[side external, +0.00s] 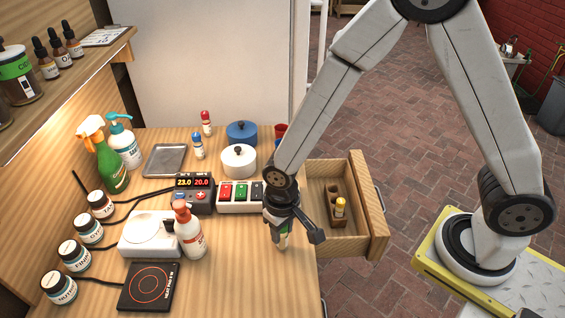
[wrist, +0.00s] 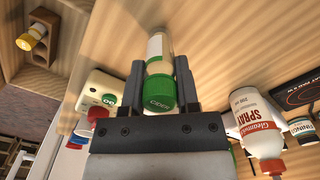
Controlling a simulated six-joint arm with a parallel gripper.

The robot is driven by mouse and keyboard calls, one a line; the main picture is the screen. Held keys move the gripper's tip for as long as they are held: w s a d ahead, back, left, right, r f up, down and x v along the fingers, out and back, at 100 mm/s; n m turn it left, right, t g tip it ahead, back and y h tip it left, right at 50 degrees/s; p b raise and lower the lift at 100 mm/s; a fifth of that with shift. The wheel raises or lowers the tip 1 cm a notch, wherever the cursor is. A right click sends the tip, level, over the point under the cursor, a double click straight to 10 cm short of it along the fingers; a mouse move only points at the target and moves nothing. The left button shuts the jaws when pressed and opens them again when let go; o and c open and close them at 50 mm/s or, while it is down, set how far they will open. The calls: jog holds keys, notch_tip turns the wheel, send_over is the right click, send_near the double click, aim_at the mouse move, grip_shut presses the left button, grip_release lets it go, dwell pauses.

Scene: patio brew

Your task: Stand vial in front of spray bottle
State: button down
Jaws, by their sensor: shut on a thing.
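My gripper (side external: 283,222) points down over the right front part of the wooden table. In the wrist view my gripper (wrist: 160,80) is shut on a vial (wrist: 158,46) with a green cap and pale label, one finger on each side. The vial's lower end (side external: 283,241) shows below the fingers; I cannot tell whether it touches the table. A white bottle with a red top (side external: 190,238), labelled SPRAY in the wrist view (wrist: 256,118), stands upright left of my gripper. A green trigger bottle (side external: 110,166) stands at the back left.
A white scale (side external: 148,235) and black hot plate (side external: 150,285) lie beside the white bottle. A switch box (side external: 240,197) and display unit (side external: 192,200) stand behind. The open drawer (side external: 328,236) holds a rack with a yellow-capped vial (side external: 340,207). The front right table is clear.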

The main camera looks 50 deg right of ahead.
jog(key=shift+f, duration=0.15)
jog(key=shift+c, duration=1.7)
grip_release()
jog(key=shift+r, duration=6.2)
jog(key=shift+d, duration=0.5)
jog(key=s+d+f+t, duration=0.1)
jog(key=s+d, duration=0.3)
jog(key=d, duration=0.9)
jog(key=shift+f+t, duration=0.35)
jog(key=shift+t, duration=0.45)
